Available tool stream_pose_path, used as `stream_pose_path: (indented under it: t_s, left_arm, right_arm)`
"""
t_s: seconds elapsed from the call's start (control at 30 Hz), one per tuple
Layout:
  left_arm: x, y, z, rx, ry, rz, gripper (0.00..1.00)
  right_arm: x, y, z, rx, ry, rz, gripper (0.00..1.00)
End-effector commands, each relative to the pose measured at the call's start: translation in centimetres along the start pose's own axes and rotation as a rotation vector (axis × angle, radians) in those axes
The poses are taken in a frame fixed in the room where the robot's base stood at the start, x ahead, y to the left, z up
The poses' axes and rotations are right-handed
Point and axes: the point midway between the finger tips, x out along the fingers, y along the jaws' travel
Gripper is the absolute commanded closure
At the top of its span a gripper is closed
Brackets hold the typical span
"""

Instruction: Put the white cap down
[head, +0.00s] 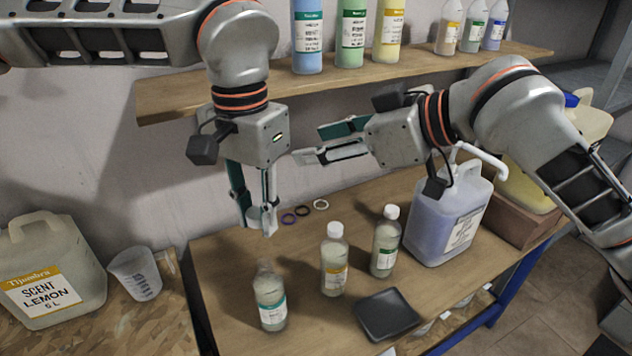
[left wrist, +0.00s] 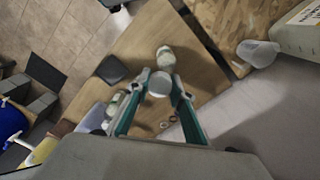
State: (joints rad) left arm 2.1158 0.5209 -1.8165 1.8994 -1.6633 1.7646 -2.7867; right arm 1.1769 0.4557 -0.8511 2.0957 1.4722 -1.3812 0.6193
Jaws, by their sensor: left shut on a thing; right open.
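My left gripper (head: 256,222) points down and is shut on the white cap (head: 254,213), above the back left of the wooden table (head: 225,265). The left wrist view shows the cap (left wrist: 160,84) between the two fingertips. An uncapped clear bottle with a green label (head: 270,300) stands upright in front of the gripper, apart from the cap; it also shows in the left wrist view (left wrist: 166,56). My right gripper (head: 307,143) is open and empty, pointing left above the back of the table.
Two white-capped bottles (head: 335,262) (head: 385,245) stand right of the uncapped one. A dark square tray (head: 386,314) lies at the front. Small rings (head: 303,211) lie at the back. A large jug with a pump (head: 450,215) stands right. A shelf (head: 420,70) runs above.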

Motion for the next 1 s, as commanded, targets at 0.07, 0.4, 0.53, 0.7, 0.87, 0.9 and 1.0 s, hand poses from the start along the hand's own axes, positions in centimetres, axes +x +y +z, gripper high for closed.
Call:
stream_pose_path:
  t_s: [0.07, 0.4, 0.53, 0.7, 0.87, 0.9, 1.0]
  left_arm:
    - [0.0, 0.0, 0.0, 0.0, 0.0, 0.0, 0.99]
    - [0.0, 0.0, 0.0, 0.0, 0.0, 0.0, 0.99]
    - [0.0, 0.0, 0.0, 0.0, 0.0, 0.0, 0.99]
    - [0.0, 0.0, 0.0, 0.0, 0.0, 0.0, 0.99]
    - [0.0, 0.0, 0.0, 0.0, 0.0, 0.0, 0.99]
    - [0.0, 0.0, 0.0, 0.0, 0.0, 0.0, 0.99]
    - [0.0, 0.0, 0.0, 0.0, 0.0, 0.0, 0.99]
  right_arm:
    - [-1.2, -2.5, -0.6, -0.033, -0.057, -0.037, 0.56]
    - [-5.0, -9.5, -0.2, 0.048, -0.264, -0.065, 0.56]
    - [-5.7, -10.4, 0.1, 0.1, -0.301, -0.047, 0.56]
    - [-5.8, -10.9, 0.4, 0.132, -0.32, -0.038, 0.56]
    - [-4.3, -11.1, 0.9, 0.137, -0.322, -0.041, 0.56]
    - [-3.7, -11.2, 1.1, 0.137, -0.322, -0.041, 0.56]
    - [-2.0, -11.3, 1.7, 0.137, -0.322, -0.042, 0.56]
